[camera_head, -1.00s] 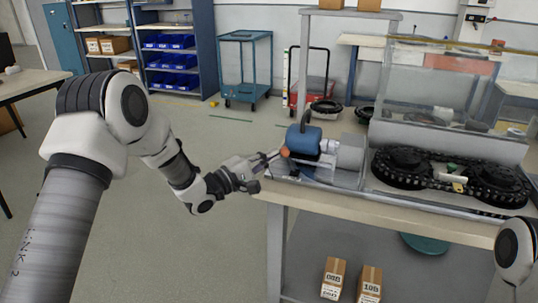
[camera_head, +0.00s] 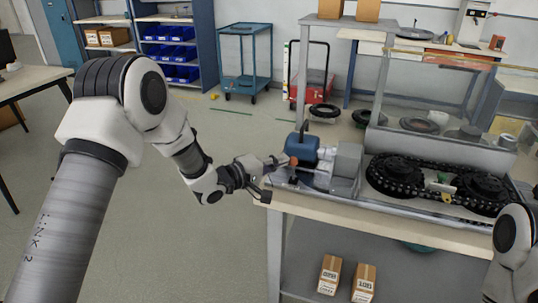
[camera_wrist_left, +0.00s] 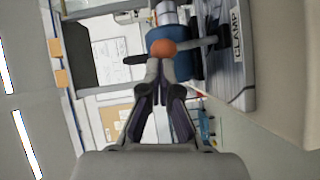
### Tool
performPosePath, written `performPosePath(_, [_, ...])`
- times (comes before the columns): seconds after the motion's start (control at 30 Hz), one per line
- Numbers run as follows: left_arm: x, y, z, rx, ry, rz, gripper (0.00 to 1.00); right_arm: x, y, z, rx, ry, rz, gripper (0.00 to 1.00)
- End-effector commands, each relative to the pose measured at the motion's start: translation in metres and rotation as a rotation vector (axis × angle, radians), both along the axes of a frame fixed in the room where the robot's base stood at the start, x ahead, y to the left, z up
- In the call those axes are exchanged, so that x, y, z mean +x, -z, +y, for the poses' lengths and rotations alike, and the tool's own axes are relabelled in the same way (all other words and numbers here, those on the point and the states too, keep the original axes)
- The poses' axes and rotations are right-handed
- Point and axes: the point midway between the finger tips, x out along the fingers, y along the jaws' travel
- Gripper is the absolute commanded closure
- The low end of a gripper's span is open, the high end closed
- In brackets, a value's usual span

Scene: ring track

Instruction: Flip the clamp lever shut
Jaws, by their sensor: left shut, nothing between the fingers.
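The clamp's lever ends in an orange-red ball knob (camera_head: 293,161), by the blue clamp body (camera_head: 302,146) at the left end of the bench. In the left wrist view the knob (camera_wrist_left: 163,48) lies just beyond my fingertips, with the blue body and a "CLAMP" label (camera_wrist_left: 237,34) to its right. My left gripper (camera_head: 279,165) is shut and empty, its tips close to the knob; I cannot tell whether they touch. The wrist view shows its fingers (camera_wrist_left: 159,72) together. Of my right arm only a link shows at the right edge; its gripper is out of view.
A chain on two sprockets (camera_head: 440,180) lies on the bench (camera_head: 380,215) right of a grey block (camera_head: 346,165). A clear guard (camera_head: 435,85) stands behind the chain. Cartons (camera_head: 331,275) sit on the lower shelf. The floor left of the bench is clear.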

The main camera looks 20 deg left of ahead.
Motion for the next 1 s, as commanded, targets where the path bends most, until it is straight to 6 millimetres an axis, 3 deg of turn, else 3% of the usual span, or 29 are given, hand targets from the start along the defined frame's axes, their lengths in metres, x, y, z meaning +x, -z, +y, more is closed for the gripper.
performPosePath(0.03, [0.000, -0.010, -0.005, 0.042, 0.003, -0.001, 1.00, 0.000, -0.015, 0.000, 0.000, 0.000, 0.000, 0.60])
performPosePath(0.1, [-0.001, -0.011, -0.009, 0.109, 0.003, -0.003, 1.00, 0.000, -0.024, 0.000, 0.000, 0.000, 0.000, 0.60])
performPosePath(0.4, [-0.002, -0.012, -0.029, 0.361, 0.003, -0.012, 1.00, 0.000, -0.051, 0.000, 0.000, 0.000, 0.000, 0.60])
performPosePath(0.53, [-0.002, -0.011, -0.035, 0.434, 0.002, -0.015, 1.00, 0.000, -0.056, 0.000, 0.000, 0.000, 0.000, 0.60])
performPosePath(1.0, [-0.002, -0.008, -0.043, 0.425, 0.000, -0.015, 1.00, 0.000, -0.063, 0.000, 0.000, 0.000, 0.000, 0.60])
